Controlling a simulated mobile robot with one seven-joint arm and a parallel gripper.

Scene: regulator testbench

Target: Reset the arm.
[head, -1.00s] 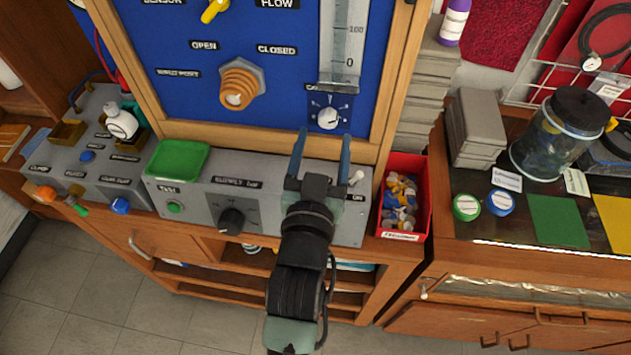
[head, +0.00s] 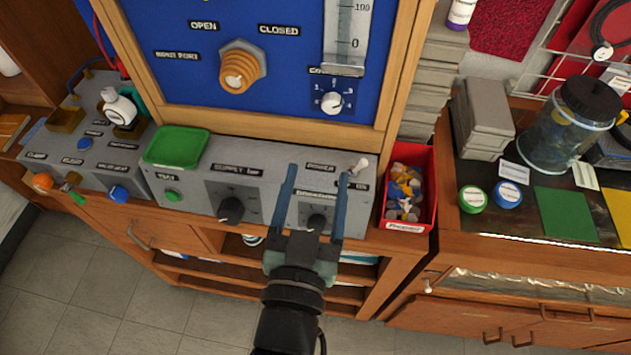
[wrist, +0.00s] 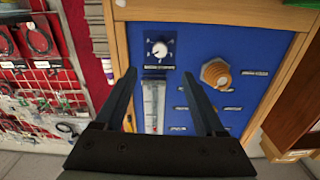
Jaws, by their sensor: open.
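My gripper (head: 317,180) is open and empty. In the head view its two blue-grey fingers are in front of the right part of the grey control box (head: 270,165), near a black knob (head: 317,222) that shows between the fingers. In the wrist view my gripper (wrist: 165,95) also shows, its fingers apart, with the blue panel (wrist: 215,50) beyond them. Whether the fingers touch the box cannot be told.
A white dial (head: 332,102) and an orange port (head: 240,70) are on the blue panel (head: 190,85). A red bin (head: 424,190) of small parts stands right of the box. A green tray (head: 177,145) lies on its left end. A glass jar (head: 560,135) stands at the right.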

